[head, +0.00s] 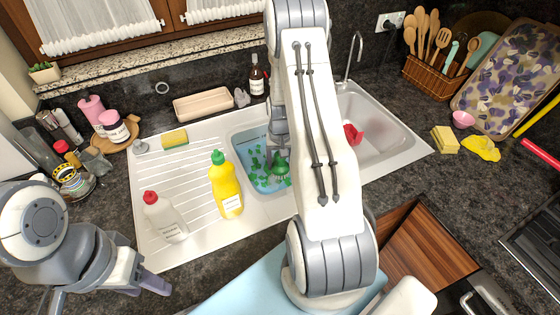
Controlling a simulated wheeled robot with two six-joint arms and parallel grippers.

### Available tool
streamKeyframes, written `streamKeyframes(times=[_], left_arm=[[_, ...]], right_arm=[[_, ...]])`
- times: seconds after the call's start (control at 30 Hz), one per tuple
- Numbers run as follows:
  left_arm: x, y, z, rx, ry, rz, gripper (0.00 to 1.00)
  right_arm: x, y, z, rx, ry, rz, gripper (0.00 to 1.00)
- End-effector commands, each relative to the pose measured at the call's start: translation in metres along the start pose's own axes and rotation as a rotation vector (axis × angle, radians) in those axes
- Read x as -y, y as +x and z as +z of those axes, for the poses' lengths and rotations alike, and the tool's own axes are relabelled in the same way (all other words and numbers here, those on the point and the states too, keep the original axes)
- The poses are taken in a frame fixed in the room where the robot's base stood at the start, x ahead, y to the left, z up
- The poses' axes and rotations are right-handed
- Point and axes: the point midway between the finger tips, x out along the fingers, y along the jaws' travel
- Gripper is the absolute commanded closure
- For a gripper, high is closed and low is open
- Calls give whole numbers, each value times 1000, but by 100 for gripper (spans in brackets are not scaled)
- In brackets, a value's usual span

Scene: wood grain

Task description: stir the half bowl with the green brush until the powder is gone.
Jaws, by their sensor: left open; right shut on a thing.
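The half bowl (241,141) is the left basin of the white sink. It holds bluish water with several green patches of powder (258,181) on it. The green brush (280,170) has its green head down in the basin among the patches. My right gripper (277,140) is shut on the brush above its head. My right arm hides the basin's right side and part of the gripper. My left gripper (150,283) is open and empty at the lower left, over the counter in front of the drainer.
A yellow bottle (226,188) and a white bottle with a red cap (165,218) stand on the drainer, left of the basin. A yellow sponge (175,138) lies behind them. A red item (353,135) is in the right basin. The tap (353,60) stands behind.

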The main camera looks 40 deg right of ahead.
Motion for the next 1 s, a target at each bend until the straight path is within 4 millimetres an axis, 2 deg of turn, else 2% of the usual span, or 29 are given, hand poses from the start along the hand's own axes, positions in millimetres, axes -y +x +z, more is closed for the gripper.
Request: streamKeyframes(times=[0.03, 0.1, 1.0], left_arm=[[1, 8, 0, 0, 0, 0, 50], [1, 13, 1, 0, 0, 0, 50], [6, 77, 4, 0, 4, 0, 50]], right_arm=[[0, 10, 0, 0, 0, 0, 87], [0, 17, 0, 1, 0, 0, 87], [0, 102, 0, 0, 0, 0, 88]])
